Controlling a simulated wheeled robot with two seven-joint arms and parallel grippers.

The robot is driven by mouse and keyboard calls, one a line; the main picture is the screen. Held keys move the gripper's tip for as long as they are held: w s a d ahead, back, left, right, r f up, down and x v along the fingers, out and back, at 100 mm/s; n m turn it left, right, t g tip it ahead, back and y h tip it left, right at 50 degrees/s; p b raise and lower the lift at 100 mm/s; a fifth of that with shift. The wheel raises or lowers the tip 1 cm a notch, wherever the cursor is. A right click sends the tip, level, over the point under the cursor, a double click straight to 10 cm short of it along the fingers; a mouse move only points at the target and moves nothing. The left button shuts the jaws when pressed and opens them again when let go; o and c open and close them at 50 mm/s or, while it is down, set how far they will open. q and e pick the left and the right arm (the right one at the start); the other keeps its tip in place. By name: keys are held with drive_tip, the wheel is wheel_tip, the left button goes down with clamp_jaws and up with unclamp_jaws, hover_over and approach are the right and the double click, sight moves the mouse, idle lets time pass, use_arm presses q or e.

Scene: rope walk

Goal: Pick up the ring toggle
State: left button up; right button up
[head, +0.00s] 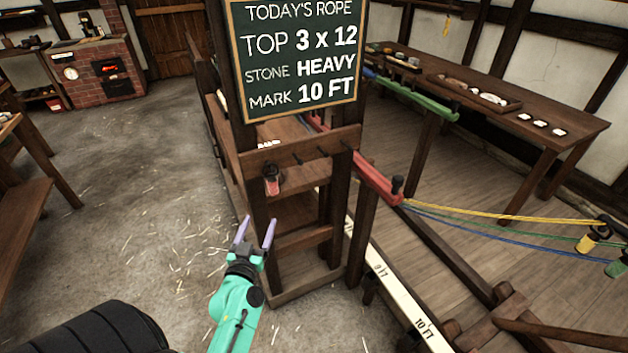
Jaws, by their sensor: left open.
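A small red piece with a dark top (272,180) hangs on the front of the wooden post frame, under the left end of its peg rail. It looks like the ring toggle, but its ring is too small to make out. My left gripper (256,230) has a teal body and two lilac fingers. The fingers are spread apart with nothing between them. It appears below the red piece in the picture and apart from it. My right gripper is not in view.
The peg rail (300,152) has bare dark pegs to the right. A chalkboard (298,55) stands above it. A red bar (378,185) juts right, with yellow, green and blue ropes leading to yellow (588,241) and green (617,267) pieces. Floor at left is open.

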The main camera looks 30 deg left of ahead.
use_arm(q)
approach(271, 186)
drive_tip(key=w+a+f, duration=0.1)
drive_tip(key=w, duration=0.2)
drive_tip(key=x, duration=0.2)
drive_tip(key=b+x, duration=0.1)
drive_tip(key=x, duration=0.3)
drive_tip(key=shift+w+a+r, duration=0.15)
drive_tip(key=shift+a+r, duration=0.05)
drive_tip(key=shift+r, duration=0.1)
drive_tip(key=shift+w+a+f, duration=0.1)
drive_tip(key=shift+w, duration=0.3)
drive_tip(key=shift+s, duration=0.2)
drive_tip(key=c, duration=1)
clamp_jaws()
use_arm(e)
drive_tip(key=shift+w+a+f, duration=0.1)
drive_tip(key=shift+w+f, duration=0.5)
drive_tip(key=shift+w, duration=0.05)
use_arm(q)
drive_tip(key=shift+w+r, duration=0.1)
drive_tip(key=shift+r, duration=0.15)
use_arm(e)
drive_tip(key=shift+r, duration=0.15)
